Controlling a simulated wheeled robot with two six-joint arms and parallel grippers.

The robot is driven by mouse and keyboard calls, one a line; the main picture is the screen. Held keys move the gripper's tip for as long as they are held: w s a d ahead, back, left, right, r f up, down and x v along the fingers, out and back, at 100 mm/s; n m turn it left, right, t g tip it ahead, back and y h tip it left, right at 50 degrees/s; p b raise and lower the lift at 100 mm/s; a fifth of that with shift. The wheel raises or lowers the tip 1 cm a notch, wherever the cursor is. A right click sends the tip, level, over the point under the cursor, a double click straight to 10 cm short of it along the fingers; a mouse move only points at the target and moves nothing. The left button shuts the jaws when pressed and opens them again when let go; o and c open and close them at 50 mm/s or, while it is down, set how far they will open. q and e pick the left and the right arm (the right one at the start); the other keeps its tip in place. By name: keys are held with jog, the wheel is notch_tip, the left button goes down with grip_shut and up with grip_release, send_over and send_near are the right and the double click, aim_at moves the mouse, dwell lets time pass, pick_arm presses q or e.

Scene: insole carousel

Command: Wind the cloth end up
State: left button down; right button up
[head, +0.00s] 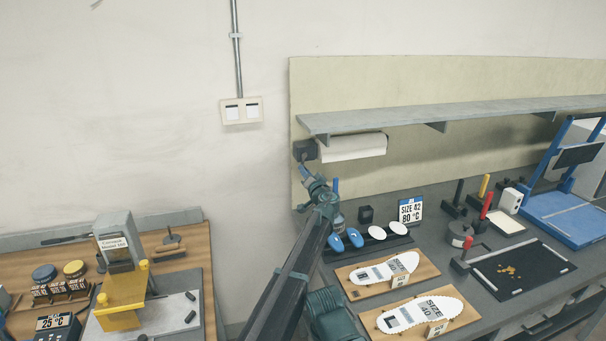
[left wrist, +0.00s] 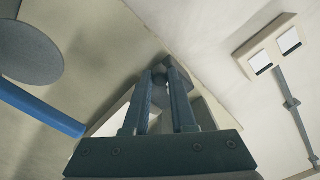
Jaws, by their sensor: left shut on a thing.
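A white cloth roll (head: 352,147) is mounted under the shelf, with a dark block (head: 304,150) at its left end. No loose cloth end clearly hangs below the roll in the head view. My left gripper (head: 305,170) is just below that dark block, at the left edge of the backboard. In the left wrist view its two fingers (left wrist: 164,88) are closed around a small dark rounded piece (left wrist: 160,74), which looks like a knob or handle at the roll's end. The fingers hide most of this piece. My right gripper is not in view.
A grey shelf (head: 470,109) runs above the roll. Below are blue and white oval pads (head: 355,238), a size sign (head: 410,211) and two insole boards (head: 432,272). A wall switch (head: 242,110) is at the left. The wall between the benches is clear.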

pick_arm(q)
jog(key=shift+w+d+f+n, duration=0.1)
jog(key=shift+d+n, duration=0.15)
jog(key=shift+n, duration=0.4)
jog(key=shift+d+n, duration=0.2)
jog(key=shift+n, duration=0.45)
jog(key=c, duration=0.7)
grip_release()
jog(key=shift+c, duration=0.2)
